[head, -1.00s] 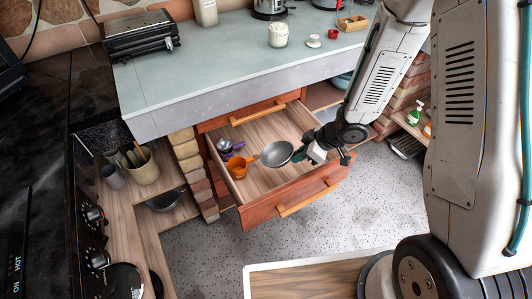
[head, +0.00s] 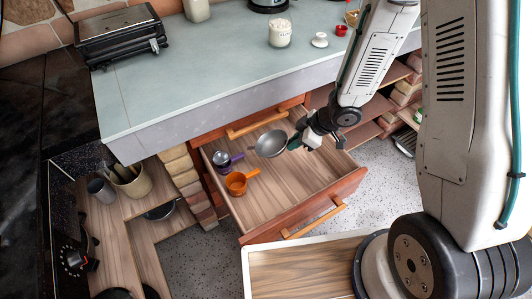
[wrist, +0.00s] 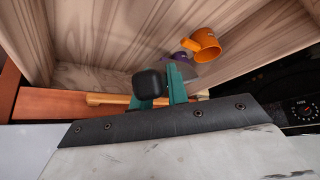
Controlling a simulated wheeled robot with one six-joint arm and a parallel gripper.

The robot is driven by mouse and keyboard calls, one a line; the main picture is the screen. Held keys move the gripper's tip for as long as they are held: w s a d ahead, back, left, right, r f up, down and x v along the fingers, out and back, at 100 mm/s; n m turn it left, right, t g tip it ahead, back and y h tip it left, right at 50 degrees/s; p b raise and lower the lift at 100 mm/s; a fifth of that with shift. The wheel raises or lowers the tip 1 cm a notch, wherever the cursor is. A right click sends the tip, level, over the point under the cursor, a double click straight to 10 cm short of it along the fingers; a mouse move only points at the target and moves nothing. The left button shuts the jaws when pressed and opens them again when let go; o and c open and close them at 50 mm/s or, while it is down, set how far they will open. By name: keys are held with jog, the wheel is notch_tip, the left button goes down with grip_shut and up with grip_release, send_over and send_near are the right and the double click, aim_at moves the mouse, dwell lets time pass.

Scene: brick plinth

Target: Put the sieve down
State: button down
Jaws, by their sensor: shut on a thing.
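The sieve (head: 270,143) is a grey round bowl. It is over the back part of the open wooden drawer (head: 290,195), and I cannot tell whether it touches anything below. My gripper (head: 301,140) is shut on its handle end, to the right of the bowl. In the wrist view, my green fingers (wrist: 163,88) close beside a dark rounded piece that looks like the handle end, with part of the grey bowl beyond. The drawer interior shows there too.
The drawer's middle and front floor is bare. The counter (head: 200,75) overhangs the drawer's back. A white-rimmed wooden surface (head: 300,270) is near the drawer front.

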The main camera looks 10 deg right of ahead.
jog(key=shift+w+f, duration=0.25)
jog(key=shift+f, duration=0.05)
notch_tip(320, 180, down, 9)
jog(key=shift+w+f, duration=0.15)
jog(key=shift+f, duration=0.05)
jog(key=c, duration=1.4)
grip_release()
jog(key=shift+o, duration=0.2)
